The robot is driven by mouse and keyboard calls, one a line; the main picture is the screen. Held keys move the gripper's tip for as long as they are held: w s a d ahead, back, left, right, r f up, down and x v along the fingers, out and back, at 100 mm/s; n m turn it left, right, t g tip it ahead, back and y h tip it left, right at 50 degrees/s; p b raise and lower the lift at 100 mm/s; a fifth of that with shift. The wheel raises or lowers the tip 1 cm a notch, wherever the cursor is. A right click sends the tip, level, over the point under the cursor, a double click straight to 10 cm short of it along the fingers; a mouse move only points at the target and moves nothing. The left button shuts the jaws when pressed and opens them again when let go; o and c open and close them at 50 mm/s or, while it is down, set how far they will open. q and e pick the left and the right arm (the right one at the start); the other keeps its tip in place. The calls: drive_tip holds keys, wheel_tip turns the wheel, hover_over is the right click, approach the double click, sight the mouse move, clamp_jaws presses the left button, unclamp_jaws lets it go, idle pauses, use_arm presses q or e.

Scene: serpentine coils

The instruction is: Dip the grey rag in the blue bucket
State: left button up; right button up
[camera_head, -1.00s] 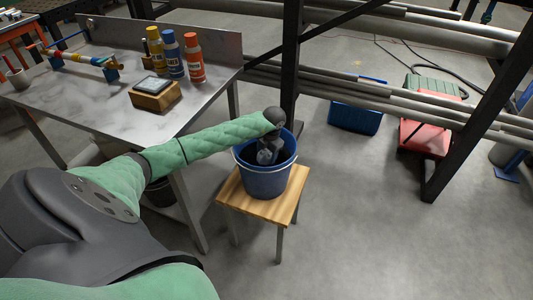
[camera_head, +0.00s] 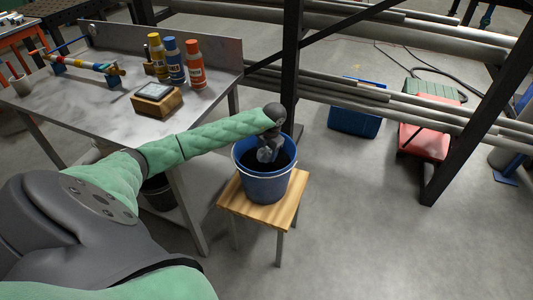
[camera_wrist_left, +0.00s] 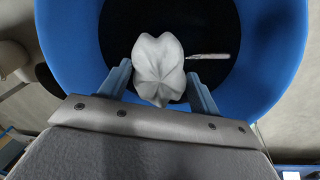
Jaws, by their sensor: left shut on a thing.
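The blue bucket (camera_head: 263,185) stands upright on a small wooden stool, with a dark inside. My left gripper (camera_head: 267,150) points down into the bucket's mouth. The grey rag (camera_head: 265,155) is bunched at its fingertips, inside the rim. In the left wrist view, the gripper (camera_wrist_left: 160,92) is shut on the rag (camera_wrist_left: 158,68), with one finger on each side of it. The blue bucket wall (camera_wrist_left: 262,50) surrounds both. I cannot tell whether the rag touches the dark surface below. My right gripper is not in view.
A metal workbench (camera_head: 95,115) with bottles (camera_head: 173,62) and a wooden block (camera_head: 157,100) stands to the left. A dark rack post (camera_head: 290,70) rises behind the bucket. Floor at right front is clear.

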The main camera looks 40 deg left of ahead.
use_arm(q)
drive_tip(key=shift+r+p, duration=1.5)
drive_tip(key=shift+r, duration=2.85)
